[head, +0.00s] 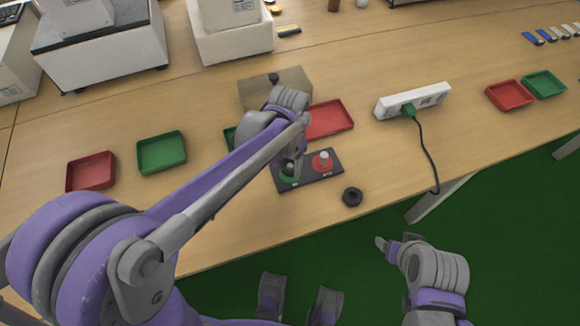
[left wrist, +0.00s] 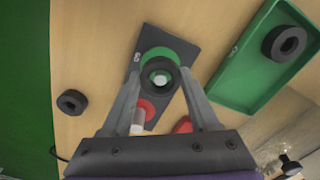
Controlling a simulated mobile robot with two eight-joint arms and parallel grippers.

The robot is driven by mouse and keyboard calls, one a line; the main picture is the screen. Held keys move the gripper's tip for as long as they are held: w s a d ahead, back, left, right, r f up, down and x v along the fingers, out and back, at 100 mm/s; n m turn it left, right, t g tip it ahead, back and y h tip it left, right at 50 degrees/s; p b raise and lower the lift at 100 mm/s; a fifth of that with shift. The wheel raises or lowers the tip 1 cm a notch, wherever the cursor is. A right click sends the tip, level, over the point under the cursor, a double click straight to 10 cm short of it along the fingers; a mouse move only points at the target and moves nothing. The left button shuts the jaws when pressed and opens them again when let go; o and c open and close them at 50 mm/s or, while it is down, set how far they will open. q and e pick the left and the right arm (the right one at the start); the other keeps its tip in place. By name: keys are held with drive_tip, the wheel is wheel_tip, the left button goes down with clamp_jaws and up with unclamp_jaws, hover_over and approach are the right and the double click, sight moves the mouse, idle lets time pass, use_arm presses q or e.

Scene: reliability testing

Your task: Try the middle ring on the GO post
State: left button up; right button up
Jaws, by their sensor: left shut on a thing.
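My left gripper (left wrist: 160,80) is shut on a black ring (left wrist: 160,66) over the green disc (left wrist: 176,50) of the dark board. A pale post tip (left wrist: 160,77) shows inside the ring's hole; I cannot tell how far down the post the ring sits. In the head view my left gripper (head: 298,165) partly hides the green disc (head: 288,175) on the board (head: 322,178). The board's other end has a red disc with a pale post (head: 322,158), bare of rings. My right gripper (head: 388,246) hangs off the table's front, its opening unclear.
A loose black ring (head: 352,196) lies right of the board. Another ring (left wrist: 285,43) lies in a green tray (left wrist: 248,70). A red tray (head: 330,119) stands behind the board. A white power strip (head: 412,102) has a cable hanging over the front edge.

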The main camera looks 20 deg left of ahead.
sight(289, 166)
use_arm(q)
drive_tip(key=shift+r+p, duration=1.7)
drive_tip(key=shift+r, duration=0.8)
